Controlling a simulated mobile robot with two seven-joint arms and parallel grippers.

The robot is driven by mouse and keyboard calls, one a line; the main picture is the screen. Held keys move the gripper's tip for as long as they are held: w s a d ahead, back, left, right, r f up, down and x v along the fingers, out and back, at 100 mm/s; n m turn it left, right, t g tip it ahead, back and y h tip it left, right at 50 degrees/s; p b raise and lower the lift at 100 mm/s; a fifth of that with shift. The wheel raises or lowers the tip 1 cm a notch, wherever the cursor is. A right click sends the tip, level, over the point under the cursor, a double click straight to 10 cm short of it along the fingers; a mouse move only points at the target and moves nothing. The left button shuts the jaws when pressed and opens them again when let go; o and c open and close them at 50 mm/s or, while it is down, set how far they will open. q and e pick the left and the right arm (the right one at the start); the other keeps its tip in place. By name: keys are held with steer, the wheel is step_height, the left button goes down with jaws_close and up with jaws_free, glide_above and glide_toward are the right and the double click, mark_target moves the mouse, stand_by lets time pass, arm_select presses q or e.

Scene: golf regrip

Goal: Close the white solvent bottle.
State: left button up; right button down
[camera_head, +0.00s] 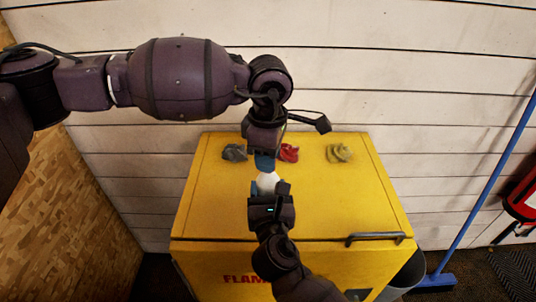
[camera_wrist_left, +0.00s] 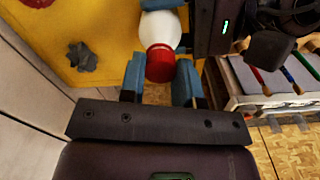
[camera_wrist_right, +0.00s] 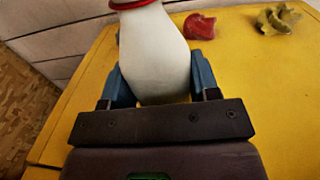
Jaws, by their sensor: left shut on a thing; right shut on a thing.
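The white solvent bottle (camera_head: 267,182) is held above the yellow cabinet, between my two grippers. My right gripper (camera_wrist_right: 160,82) is shut on the bottle's white body (camera_wrist_right: 153,50), one blue finger on each side. My left gripper (camera_wrist_left: 160,72) is shut on the red cap (camera_wrist_left: 160,62), at the end of the bottle (camera_wrist_left: 160,30). The cap meets the bottle top in the left wrist view, and its red edge (camera_wrist_right: 130,4) shows at the top of the right wrist view. The frames do not show how tightly it sits. In the head view the left fingers hide the cap.
The yellow cabinet (camera_head: 215,215) has a dark handle (camera_head: 375,237) at its front. A grey rag (camera_head: 234,152), a red rag (camera_head: 289,152) and a yellowish rag (camera_head: 339,152) lie along its back. A blue broom (camera_head: 480,190) leans at the right. The cabinet top's right side is clear.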

arm_select(q)
steer(key=m, duration=2.7)
steer(key=o, duration=0.9)
